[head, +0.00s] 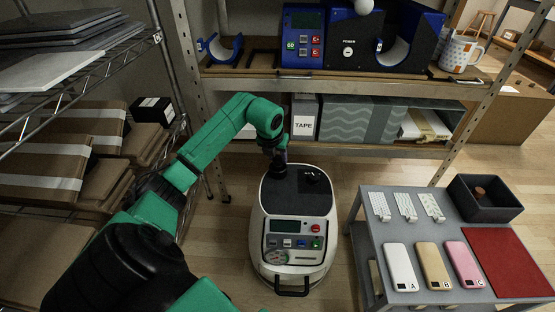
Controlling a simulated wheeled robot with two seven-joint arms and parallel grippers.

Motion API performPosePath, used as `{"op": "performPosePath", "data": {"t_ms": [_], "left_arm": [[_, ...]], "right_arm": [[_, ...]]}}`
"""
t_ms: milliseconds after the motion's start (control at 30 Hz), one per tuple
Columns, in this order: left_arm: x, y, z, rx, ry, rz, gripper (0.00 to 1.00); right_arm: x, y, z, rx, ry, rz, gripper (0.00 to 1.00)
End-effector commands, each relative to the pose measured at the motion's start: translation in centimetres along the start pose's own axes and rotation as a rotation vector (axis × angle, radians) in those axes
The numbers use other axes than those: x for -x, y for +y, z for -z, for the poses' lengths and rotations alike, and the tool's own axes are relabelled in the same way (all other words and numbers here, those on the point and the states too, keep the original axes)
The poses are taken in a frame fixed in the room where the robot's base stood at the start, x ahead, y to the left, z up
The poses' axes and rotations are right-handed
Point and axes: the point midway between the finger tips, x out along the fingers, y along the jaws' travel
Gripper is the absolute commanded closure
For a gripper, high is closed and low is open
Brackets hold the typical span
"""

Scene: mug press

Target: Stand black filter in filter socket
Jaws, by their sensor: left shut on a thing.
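My left gripper (277,157) is at the back left of the top of a white machine (259,246) standing on the floor. It is shut on a small dark thing, which looks like the black filter (279,168); it is mostly hidden by the fingers and merges with the machine's dark top. A small black round part (313,175) shows on the dark top to the right of the gripper; I cannot tell whether it is the filter socket. Whether the filter touches the top is unclear. My right gripper is not in view.
The machine has a front control panel (291,241) and a black handle (292,290). A grey table (376,236) with phones, white strips, a red mat (505,262) and a dark bin (484,211) stands right. A shelf (340,86) runs behind; a wire rack stands left.

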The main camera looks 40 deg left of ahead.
Motion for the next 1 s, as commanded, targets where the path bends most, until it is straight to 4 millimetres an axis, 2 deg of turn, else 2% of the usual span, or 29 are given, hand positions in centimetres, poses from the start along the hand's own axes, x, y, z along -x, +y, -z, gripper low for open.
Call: {"op": "performPosePath", "data": {"t_ms": [433, 467, 500, 533, 833, 1000], "left_arm": [[-0.9, 0.0, 0.3, 0.000, 0.000, -0.001, 1.00], [-0.8, 0.0, 0.3, 0.000, 0.000, 0.000, 0.48], [-0.8, 0.0, 0.3, 0.000, 0.000, 0.000, 0.33], [-0.8, 0.0, 0.3, 0.000, 0.000, 0.000, 0.30], [-0.6, 0.0, 0.2, 0.000, 0.000, 0.000, 0.30], [1.5, 0.1, -0.1, -0.001, -0.003, -0.001, 0.30]], "right_arm": [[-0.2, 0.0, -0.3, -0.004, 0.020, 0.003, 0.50], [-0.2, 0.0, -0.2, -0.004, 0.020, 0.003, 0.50], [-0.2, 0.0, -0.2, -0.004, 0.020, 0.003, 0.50], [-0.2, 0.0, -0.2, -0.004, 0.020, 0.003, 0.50], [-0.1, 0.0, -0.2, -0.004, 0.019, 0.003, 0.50], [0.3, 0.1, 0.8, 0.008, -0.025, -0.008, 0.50]]}}
